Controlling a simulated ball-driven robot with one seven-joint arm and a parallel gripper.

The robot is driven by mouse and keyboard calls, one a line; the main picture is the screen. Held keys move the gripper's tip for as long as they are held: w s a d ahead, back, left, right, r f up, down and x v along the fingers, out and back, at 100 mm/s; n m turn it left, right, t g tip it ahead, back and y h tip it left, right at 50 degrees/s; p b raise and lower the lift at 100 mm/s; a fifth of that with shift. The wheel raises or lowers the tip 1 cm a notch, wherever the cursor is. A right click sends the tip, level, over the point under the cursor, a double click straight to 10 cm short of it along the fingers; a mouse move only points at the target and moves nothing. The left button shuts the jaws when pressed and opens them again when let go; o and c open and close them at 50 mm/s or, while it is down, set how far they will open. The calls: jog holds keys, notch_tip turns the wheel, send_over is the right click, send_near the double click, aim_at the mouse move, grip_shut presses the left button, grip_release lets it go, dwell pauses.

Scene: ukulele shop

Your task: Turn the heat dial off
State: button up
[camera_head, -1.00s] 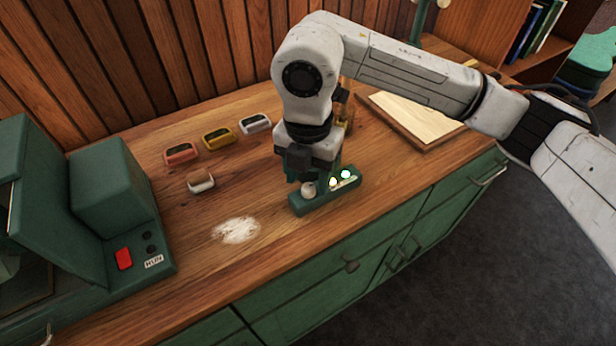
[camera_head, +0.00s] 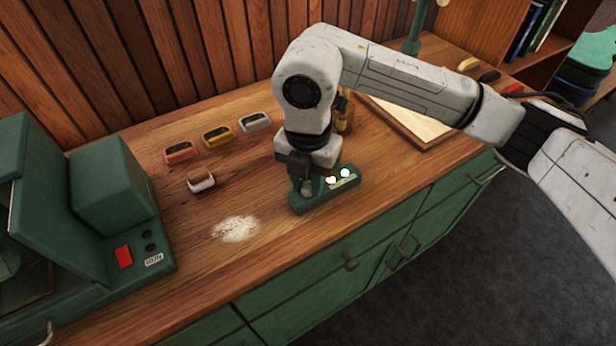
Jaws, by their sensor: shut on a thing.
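A small green control box (camera_head: 322,202) sits on the wooden counter near its front edge. A round greyish dial (camera_head: 307,190) is at its left end, partly hidden by my gripper. Two small lights on the box glow, one warm (camera_head: 331,180) and one pale green (camera_head: 345,173). My gripper (camera_head: 305,183) points down over the left end of the box and is shut on the dial. The dial's markings are too small or hidden to read.
A green machine (camera_head: 115,190) with a red switch (camera_head: 123,257) stands at the left. Orange (camera_head: 181,153), yellow (camera_head: 217,137) and white (camera_head: 255,122) small blocks lie behind. A pale powder patch (camera_head: 235,229) is left of the box. A wooden board (camera_head: 420,120) lies at right.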

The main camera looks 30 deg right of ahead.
grip_shut()
jog(key=shift+n+b, duration=0.3)
jog(key=shift+b, duration=0.05)
jog(key=n+b, duration=0.2)
jog(key=b, duration=0.1)
jog(key=shift+f+n, duration=0.2)
jog(key=shift+n, duration=0.2)
jog(key=n+b, duration=0.5)
jog(key=n, duration=0.1)
jog(key=n+b, duration=0.3)
jog(key=n, duration=0.2)
jog(key=shift+r+n, duration=0.15)
jog(key=shift+n, duration=0.15)
jog(key=n+b, duration=0.1)
jog(key=n, duration=0.3)
jog(key=shift+r+n, duration=0.1)
jog(key=shift+n, duration=0.3)
